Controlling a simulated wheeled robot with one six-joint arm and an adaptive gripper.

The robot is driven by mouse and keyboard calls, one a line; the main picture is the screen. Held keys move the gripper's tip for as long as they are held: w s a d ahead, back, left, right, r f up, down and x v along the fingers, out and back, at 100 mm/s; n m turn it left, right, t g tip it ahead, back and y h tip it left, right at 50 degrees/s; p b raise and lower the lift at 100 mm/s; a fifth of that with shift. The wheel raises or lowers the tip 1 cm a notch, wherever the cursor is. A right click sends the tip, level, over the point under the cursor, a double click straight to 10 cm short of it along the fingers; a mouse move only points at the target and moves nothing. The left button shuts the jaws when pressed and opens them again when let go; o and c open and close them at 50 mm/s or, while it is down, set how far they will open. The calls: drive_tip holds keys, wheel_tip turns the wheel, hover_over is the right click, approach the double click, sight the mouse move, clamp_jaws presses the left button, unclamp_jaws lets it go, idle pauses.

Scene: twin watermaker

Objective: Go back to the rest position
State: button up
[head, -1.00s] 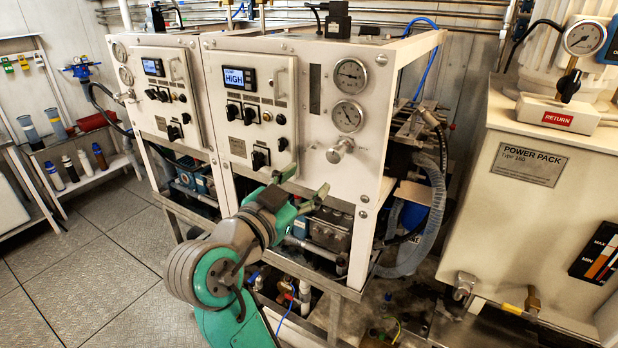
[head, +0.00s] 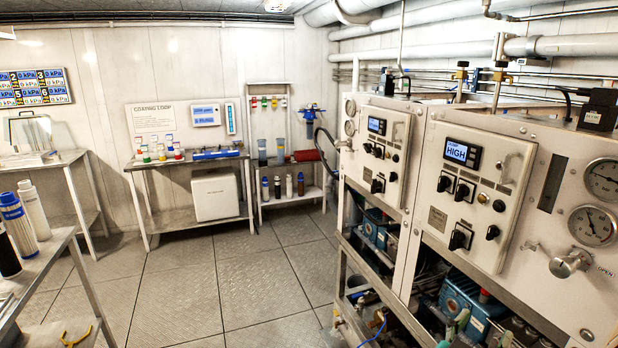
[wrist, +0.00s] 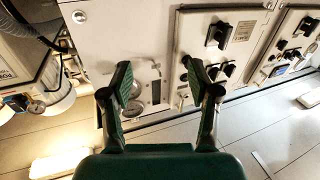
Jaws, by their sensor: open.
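My gripper (wrist: 156,64) shows in the wrist view with its two green fingers apart and nothing between them. It faces the white control panel (wrist: 105,35), with gauges and dark knobs beyond the fingers. No contact with the panel can be made out. In the head view only small green tips of my gripper (head: 458,328) show at the bottom edge, in front of the watermaker cabinet (head: 530,200). The rest of my arm is out of that view. The display on the near panel (head: 460,152) reads HIGH.
The tiled floor (head: 215,285) is open at left and centre. A metal table (head: 50,270) with filter cartridges (head: 18,222) stands at the near left. A bench (head: 150,165) and a shelf rack (head: 290,195) stand along the back wall. Pipes run above the cabinets.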

drive_tip(key=s+a+f+n+t+y, duration=0.1)
drive_tip(key=s+a+f+n+y, duration=0.2)
drive_tip(key=f, duration=0.4)
drive_tip(key=s+a+f+n+t+y, duration=0.1)
drive_tip(key=s+a+f+n+y, duration=0.1)
drive_tip(key=s+f+n+y, duration=0.4)
drive_tip(key=s+a+f+n+t+y, duration=0.15)
drive_tip(key=s+f, duration=0.25)
drive_tip(key=f, duration=0.5)
drive_tip(key=s+a+y, duration=0.2)
drive_tip(key=s, duration=1)
drive_tip(key=s+a+m+y, duration=0.1)
drive_tip(key=s+a, duration=0.1)
drive_tip(key=s, duration=1)
drive_tip(key=shift+s+r+y, duration=0.2)
drive_tip(key=shift+s+y, duration=0.15)
drive_tip(key=shift+a, duration=0.1)
